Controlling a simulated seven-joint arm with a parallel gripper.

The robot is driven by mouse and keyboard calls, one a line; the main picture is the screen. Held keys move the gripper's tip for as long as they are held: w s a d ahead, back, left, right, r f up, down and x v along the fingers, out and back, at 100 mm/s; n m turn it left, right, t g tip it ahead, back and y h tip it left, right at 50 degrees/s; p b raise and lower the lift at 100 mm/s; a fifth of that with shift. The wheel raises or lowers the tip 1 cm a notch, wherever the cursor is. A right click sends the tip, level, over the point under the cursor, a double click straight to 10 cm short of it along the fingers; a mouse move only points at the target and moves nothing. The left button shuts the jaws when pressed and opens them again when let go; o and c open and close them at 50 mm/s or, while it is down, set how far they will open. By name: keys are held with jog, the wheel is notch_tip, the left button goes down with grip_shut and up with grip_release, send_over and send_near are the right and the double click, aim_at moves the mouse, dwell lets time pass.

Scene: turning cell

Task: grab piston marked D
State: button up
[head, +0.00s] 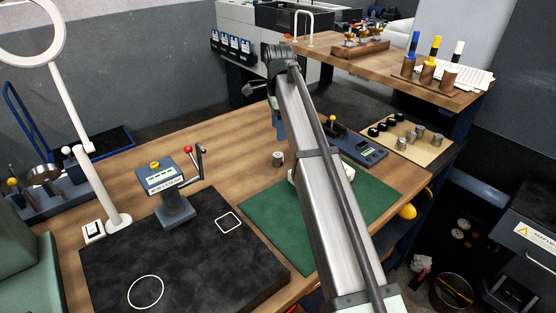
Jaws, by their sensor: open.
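One silver piston (278,158) stands upright on the wooden bench just left of my arm, by the edge of the green mat (270,215). More silver pistons stand on a tan board (412,155) at the right, among them one near the front (402,143) and one at the right (437,140). Any letters on them are too small to read, so I cannot tell which is marked D. My arm crosses the middle of the view and hides part of the mat. I cannot make out my gripper's fingers; nothing is seen held.
Black knobs (373,131) line the tan board's left side. A blue-grey device (360,150) stands beside it, partly behind my arm. A raised wooden shelf (385,65) stands behind.

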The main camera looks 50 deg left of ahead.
aim_at(277, 155)
notch_tip(277, 155, down, 6)
jog(key=shift+f, duration=0.2)
jog(key=shift+s+a+f, duration=0.1)
jog(key=shift+a+f, duration=0.05)
jog(key=shift+f, duration=1.25)
jog(key=shift+a+f, duration=0.1)
jog(key=shift+f, duration=1.25)
jog(key=c, duration=1.2)
